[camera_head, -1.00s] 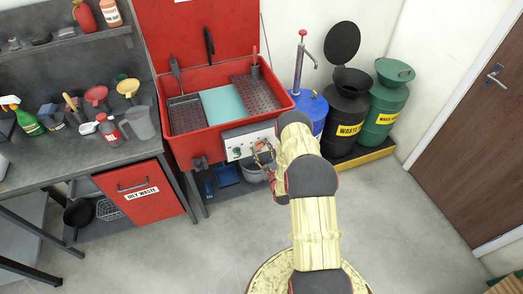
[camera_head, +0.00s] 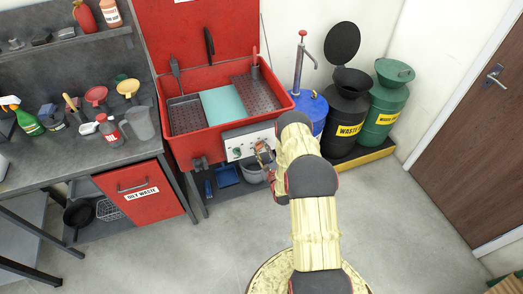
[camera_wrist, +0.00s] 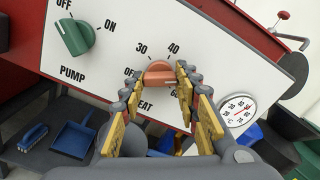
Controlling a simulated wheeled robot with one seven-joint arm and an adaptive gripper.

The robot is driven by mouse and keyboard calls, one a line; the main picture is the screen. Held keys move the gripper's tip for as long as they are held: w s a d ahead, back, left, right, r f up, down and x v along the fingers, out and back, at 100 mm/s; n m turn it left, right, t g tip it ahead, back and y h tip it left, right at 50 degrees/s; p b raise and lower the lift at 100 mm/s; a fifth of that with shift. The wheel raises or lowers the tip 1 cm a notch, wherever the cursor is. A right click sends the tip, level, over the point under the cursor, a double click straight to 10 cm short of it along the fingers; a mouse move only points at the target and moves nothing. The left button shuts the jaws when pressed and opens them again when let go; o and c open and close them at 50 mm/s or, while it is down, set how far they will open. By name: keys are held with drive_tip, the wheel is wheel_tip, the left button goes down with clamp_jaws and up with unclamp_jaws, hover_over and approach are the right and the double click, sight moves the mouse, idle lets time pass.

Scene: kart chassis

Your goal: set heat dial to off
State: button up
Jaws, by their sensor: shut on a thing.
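The heat dial is an orange-red knob (camera_wrist: 158,76) on the white control panel (camera_wrist: 225,65). In the wrist view, the marks 30 and 40 show above it and part of OFF shows to its left. The fingers partly cover OFF, the word HEAT and another mark at right. My gripper (camera_wrist: 160,78) is shut on the knob, with one finger on each side of it. Which mark the knob points to is hard to tell. In the head view, my gripper (camera_head: 264,155) is at the front of the panel (camera_head: 242,143), and the knob is hidden.
A green pump dial (camera_wrist: 73,34) with OFF and ON marks is left of the heat dial. A round gauge (camera_wrist: 238,110) is at lower right. The panel is on the front of a red wash basin (camera_head: 185,158). A blue drum (camera_head: 311,108) stands to its right.

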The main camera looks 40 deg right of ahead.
drive_tip(key=shift+n, duration=0.4)
drive_tip(key=shift+n+b, duration=8.5)
drive_tip(key=shift+n, duration=8.8)
drive_tip(key=o, duration=1.1)
